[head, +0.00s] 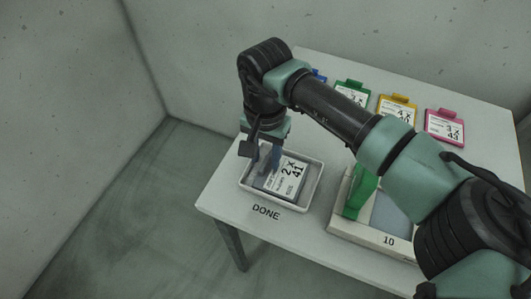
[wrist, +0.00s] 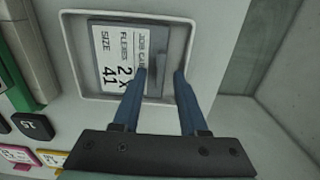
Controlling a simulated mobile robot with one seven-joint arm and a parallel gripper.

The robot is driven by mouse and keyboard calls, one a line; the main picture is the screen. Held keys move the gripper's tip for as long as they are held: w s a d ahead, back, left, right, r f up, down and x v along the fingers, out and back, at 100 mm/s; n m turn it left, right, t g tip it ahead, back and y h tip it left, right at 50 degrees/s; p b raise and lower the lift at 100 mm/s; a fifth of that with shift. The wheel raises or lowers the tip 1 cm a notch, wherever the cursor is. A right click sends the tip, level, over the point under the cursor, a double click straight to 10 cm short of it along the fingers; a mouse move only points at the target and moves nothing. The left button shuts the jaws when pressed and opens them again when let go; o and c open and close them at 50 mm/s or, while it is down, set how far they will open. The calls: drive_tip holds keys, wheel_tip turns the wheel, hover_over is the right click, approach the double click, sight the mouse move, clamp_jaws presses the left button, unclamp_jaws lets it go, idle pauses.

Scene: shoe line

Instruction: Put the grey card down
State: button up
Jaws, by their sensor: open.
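The grey card (head: 291,180), with a white label reading "2 x 41", lies in the shallow white tray (head: 312,197) by the "DONE" lettering. In the wrist view the card (wrist: 113,58) lies inside the rim of the tray (wrist: 78,14). My gripper (head: 266,160) is over the left part of the tray. In the wrist view its two blue fingers (wrist: 160,74) are apart, at the card's right end. I cannot tell whether a finger still touches the card. My gripper hides part of the card in the head view.
A pale fixture marked "10" (head: 388,241) with a green part (head: 360,194) stands right of the tray. Blue (head: 319,76), green (head: 351,92), yellow (head: 397,107) and pink (head: 444,127) cards lie along the table's back. The table's left edge is close to the tray.

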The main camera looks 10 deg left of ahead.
wheel_tip(320, 180, up, 12)
idle(0.4)
drive_tip(key=shift+r, duration=0.1)
